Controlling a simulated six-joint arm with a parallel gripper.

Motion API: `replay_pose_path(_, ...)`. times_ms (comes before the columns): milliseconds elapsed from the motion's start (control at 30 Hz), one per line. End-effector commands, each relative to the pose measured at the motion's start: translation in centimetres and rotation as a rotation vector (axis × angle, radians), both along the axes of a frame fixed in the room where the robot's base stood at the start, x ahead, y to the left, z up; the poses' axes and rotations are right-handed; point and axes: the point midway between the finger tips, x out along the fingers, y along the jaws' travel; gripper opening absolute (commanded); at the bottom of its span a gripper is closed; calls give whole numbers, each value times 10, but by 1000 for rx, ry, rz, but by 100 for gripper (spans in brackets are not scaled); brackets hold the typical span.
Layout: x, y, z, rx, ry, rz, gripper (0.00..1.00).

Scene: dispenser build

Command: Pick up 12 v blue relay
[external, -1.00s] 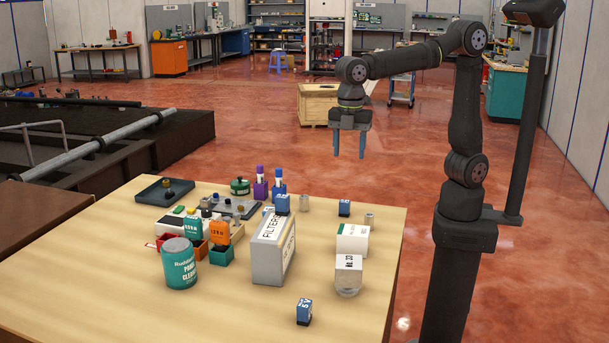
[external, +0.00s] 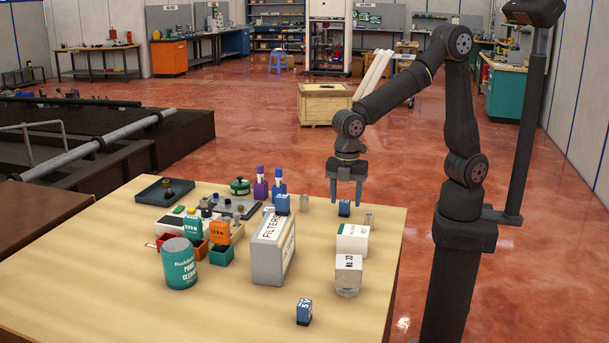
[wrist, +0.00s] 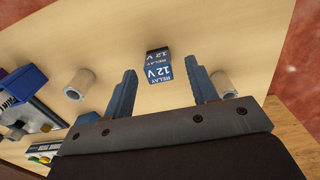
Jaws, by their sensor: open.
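The 12 V blue relay (wrist: 159,66) stands on the table in the wrist view, with its white "12 V RELAY" lettering facing the camera. It also shows in the external view (external: 344,208) near the table's far right edge. My gripper (external: 347,204) is open and points down at the relay. In the wrist view my open gripper's fingers (wrist: 163,80) stand on either side of the relay's picture position, with the relay between and a little beyond them. Nothing is held. Whether the fingertips are level with the relay cannot be told.
Grey cylinders flank the relay, one to its left (wrist: 79,84) and one to its right (wrist: 223,84). Another blue relay (external: 282,203) is by the filters box (external: 272,250). A "5V" block (external: 304,311) stands at the front.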

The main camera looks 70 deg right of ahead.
Motion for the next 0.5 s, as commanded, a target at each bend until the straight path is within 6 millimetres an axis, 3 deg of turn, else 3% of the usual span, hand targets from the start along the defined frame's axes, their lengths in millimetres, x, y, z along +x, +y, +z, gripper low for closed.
replay_pose_path(200,2,1,-27,-2,2,0,53)
replay_pose_path(467,2,2,-30,0,0,0,53)
replay_pose_path(500,2,2,-30,0,0,0,49)
